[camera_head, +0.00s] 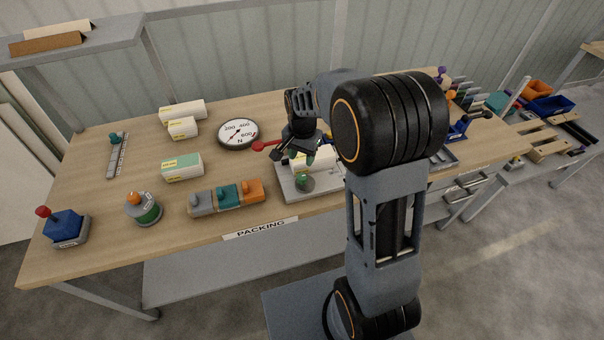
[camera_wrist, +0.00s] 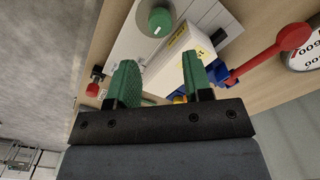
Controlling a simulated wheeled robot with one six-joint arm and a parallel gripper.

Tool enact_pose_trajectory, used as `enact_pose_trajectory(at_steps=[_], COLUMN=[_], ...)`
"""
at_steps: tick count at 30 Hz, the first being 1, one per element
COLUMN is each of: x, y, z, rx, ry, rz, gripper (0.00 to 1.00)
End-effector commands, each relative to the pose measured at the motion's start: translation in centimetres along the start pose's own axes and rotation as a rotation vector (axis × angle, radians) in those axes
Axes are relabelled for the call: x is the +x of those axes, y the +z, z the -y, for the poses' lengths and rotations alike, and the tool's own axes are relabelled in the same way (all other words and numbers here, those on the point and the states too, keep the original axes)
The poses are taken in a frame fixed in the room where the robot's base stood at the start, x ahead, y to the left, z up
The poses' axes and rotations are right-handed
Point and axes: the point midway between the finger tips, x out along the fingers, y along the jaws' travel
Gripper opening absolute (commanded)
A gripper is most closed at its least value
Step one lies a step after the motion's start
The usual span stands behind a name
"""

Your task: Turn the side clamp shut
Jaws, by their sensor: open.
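The side clamp shows as a red ball-ended handle (camera_head: 265,145) left of my gripper (camera_head: 293,152) in the head view. In the wrist view the red handle (camera_wrist: 270,52) slants up to the right from a blue clamp body (camera_wrist: 217,74). The clamp sits at the edge of a light grey fixture plate (camera_wrist: 135,38), beside a white box (camera_wrist: 176,57) with a yellow label. My gripper (camera_wrist: 160,80) is open, its green fingers apart above the box and near the blue body. Whether a finger touches either one cannot be told. My arm hides part of the fixture in the head view.
A green round knob (camera_head: 305,183) stands on the plate's front. A dial gauge (camera_head: 237,133) lies behind left. White cartons (camera_head: 182,167), a row of coloured blocks (camera_head: 227,196), and a blue lever box (camera_head: 66,227) stand further left. Bare tabletop (camera_head: 85,175) lies between them.

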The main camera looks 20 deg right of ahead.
Motion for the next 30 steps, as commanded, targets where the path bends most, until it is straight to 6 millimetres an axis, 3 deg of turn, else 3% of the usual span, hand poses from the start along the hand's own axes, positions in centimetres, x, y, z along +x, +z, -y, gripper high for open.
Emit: enact_pose_trajectory(at_steps=[6,15,30], x=[4.2,8.0,8.9], y=[0.1,0.0,0.0], z=[-0.1,0.0,0.0], rx=[-0.002,-0.002,-0.002], ry=[0.003,0.001,0.0], rz=[0.003,0.001,0.0], gripper=[0.46,0.46,0.45])
